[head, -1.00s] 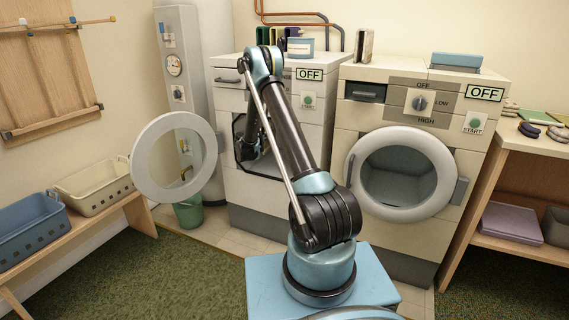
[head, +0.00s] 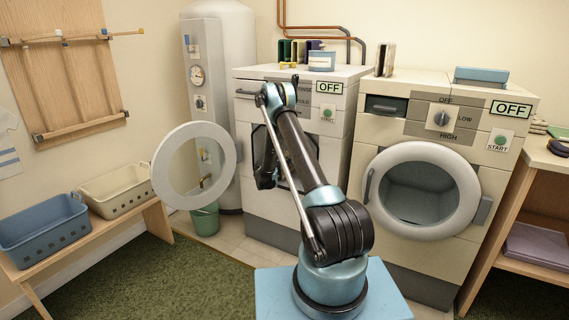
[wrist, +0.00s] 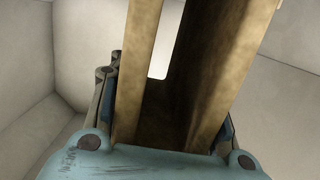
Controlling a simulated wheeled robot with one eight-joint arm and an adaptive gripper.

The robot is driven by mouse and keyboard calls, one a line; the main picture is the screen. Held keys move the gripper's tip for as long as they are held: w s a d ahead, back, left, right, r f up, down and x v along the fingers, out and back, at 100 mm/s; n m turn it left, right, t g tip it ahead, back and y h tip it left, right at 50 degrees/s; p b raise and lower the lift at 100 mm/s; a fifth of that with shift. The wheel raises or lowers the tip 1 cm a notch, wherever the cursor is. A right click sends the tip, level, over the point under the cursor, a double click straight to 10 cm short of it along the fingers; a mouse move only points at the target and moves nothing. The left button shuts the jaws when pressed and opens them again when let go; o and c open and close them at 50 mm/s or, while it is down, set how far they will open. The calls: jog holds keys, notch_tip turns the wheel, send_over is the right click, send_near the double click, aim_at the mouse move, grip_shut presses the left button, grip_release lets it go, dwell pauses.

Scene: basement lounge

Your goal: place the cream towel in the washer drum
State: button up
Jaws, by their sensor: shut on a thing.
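The washer (head: 285,218) is the left machine, with its round door (head: 160,172) swung open to the left. My arm reaches to its front opening, and my gripper is mostly hidden there in the head view. In the wrist view my gripper (wrist: 165,125) is shut on a folded tan-brown thing, which I take to be the cream towel (wrist: 225,60) in shade. It shows as two upright layers with a dark gap between. Pale walls (wrist: 90,50) surround it, seemingly the inside of the drum. I cannot tell whether the towel touches them.
The dryer-like machine (head: 470,105) stands right of the washer, its round door shut. A bench (head: 158,220) at left holds a blue basket (head: 45,235) and a cream basket (head: 118,190). A green bucket (head: 205,220) stands below the open door. Green carpet at front left is clear.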

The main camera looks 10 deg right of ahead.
jog(key=shift+f, duration=0.2)
jog(key=shift+f, duration=0.15)
jog(key=o, duration=1.2)
jog(key=shift+o, duration=0.2)
